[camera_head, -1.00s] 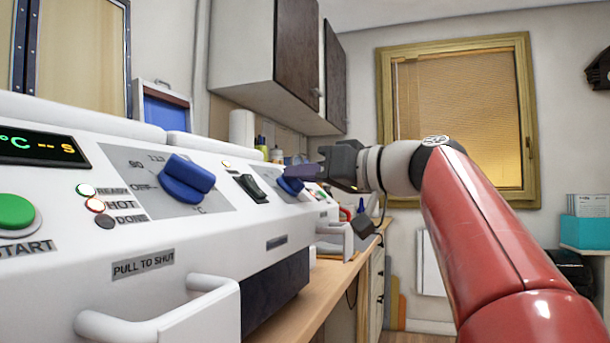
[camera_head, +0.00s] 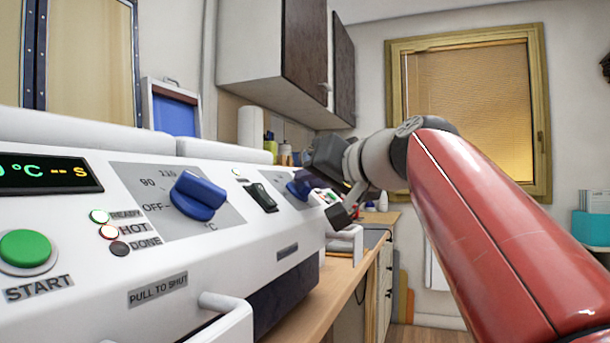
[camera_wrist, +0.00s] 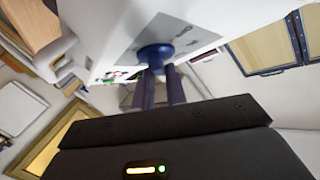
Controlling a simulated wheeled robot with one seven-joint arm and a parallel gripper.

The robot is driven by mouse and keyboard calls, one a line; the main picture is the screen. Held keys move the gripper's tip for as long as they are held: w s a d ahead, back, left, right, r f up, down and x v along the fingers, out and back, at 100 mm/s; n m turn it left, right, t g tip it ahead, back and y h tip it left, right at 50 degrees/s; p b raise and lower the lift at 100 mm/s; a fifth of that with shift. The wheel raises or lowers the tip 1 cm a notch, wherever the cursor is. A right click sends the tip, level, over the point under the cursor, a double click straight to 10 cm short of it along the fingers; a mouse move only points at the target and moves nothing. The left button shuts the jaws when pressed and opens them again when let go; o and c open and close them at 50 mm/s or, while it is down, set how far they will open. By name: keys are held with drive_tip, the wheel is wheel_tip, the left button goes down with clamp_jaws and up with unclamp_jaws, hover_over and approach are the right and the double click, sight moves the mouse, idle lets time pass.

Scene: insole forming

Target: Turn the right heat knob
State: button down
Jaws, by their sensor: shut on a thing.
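The right heat knob (camera_head: 296,189) is blue and sits on a grey dial plate at the far right of the white machine's sloped front (camera_head: 240,258). My gripper (camera_head: 308,184) is at this knob and covers part of it. In the wrist view the knob (camera_wrist: 154,52) shows at the tips of my gripper's two dark fingers (camera_wrist: 161,78), which are shut on it. The knob's pointer and dial marks cannot be read there. A nearer blue knob (camera_head: 198,196) stands on its own dial plate, clear of my gripper.
A black rocker switch (camera_head: 262,197) lies between the knobs. The green START button (camera_head: 25,250) and the lamps are at the left. White pull handles (camera_head: 345,243) stick out below the panel. A wooden worktop (camera_head: 322,298) runs beneath.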

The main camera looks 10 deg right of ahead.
drive_tip(key=c, duration=1.4)
unclamp_jaws()
drive_tip(key=shift+c, duration=0.2)
drive_tip(key=shift+s, duration=0.1)
drive_tip(key=b+v, duration=0.1)
drive_tip(key=v, duration=0.6)
drive_tip(key=shift+s+d, duration=0.25)
drive_tip(key=shift+s, duration=0.05)
